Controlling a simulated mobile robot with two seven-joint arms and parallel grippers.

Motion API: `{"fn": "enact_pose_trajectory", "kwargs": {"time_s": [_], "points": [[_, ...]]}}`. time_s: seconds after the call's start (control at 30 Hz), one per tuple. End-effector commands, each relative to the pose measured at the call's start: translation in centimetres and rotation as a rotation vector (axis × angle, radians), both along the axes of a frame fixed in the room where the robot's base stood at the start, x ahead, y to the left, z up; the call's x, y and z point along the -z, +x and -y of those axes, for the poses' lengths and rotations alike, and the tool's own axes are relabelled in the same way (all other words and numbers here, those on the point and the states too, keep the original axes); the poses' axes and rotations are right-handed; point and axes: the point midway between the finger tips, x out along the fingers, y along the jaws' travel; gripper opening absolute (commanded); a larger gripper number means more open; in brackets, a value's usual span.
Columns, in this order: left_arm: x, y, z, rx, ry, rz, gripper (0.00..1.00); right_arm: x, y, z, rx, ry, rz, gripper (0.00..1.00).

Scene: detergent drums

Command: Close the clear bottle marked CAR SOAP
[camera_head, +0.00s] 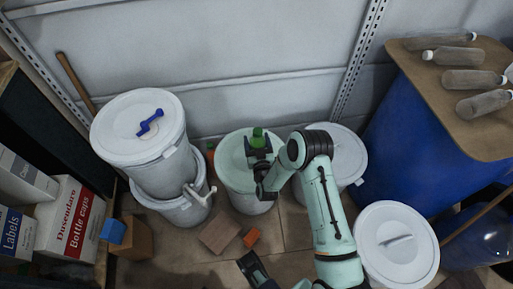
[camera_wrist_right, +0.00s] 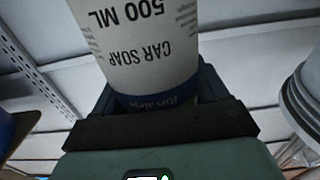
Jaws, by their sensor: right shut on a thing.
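The bottle marked CAR SOAP (camera_wrist_right: 140,50) fills the top of the right wrist view, its print upside down, with a blue band (camera_wrist_right: 158,102) nearest the gripper. My right gripper (camera_wrist_right: 155,108) is shut on it. In the head view, my right gripper (camera_head: 258,160) is over the pale green drum lid (camera_head: 233,150), with a small green thing (camera_head: 258,137) at its jaws. I cannot tell whether this is the bottle's cap, and the bottle's mouth is hidden. A dark gripper, apparently my left (camera_head: 250,266), shows at the bottom; its jaws are unclear.
White lidded drums stand left (camera_head: 115,145), behind my right arm (camera_head: 345,160) and at lower right (camera_head: 370,235). A blue tool (camera_head: 150,123) lies on the left lid. A blue barrel (camera_head: 400,135) bears a board with bottles (camera_head: 475,80). Blocks (camera_head: 220,234) lie on the floor.

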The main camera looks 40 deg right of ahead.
Motion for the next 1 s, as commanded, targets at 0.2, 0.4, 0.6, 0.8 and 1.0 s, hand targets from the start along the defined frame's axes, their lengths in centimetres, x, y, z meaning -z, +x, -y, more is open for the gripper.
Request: {"fn": "enact_pose_trajectory", "kwargs": {"time_s": [0.2,0.4,0.6,0.8,1.0], "points": [[0.1,0.1,0.0,-0.001,0.001,0.002,0.64,0.1,0.0,0.0,0.0,-0.001,0.003,0.0],[1.1,1.2,-0.6,-0.013,0.016,0.03,0.64,3.0,0.0,0.0,0.0,0.0,0.0,0.0],[1.3,1.9,-1.0,-0.02,0.025,0.049,0.64,4.2,0.0,0.0,0.0,-0.001,0.003,0.0],[1.3,1.9,-1.0,-0.02,0.025,0.049,0.64,4.1,0.0,0.0,0.0,-0.002,0.004,0.0],[1.5,2.2,-1.1,-0.024,0.029,0.059,0.64,4.6,0.0,0.0,0.0,0.0,-0.001,0.83]]}}
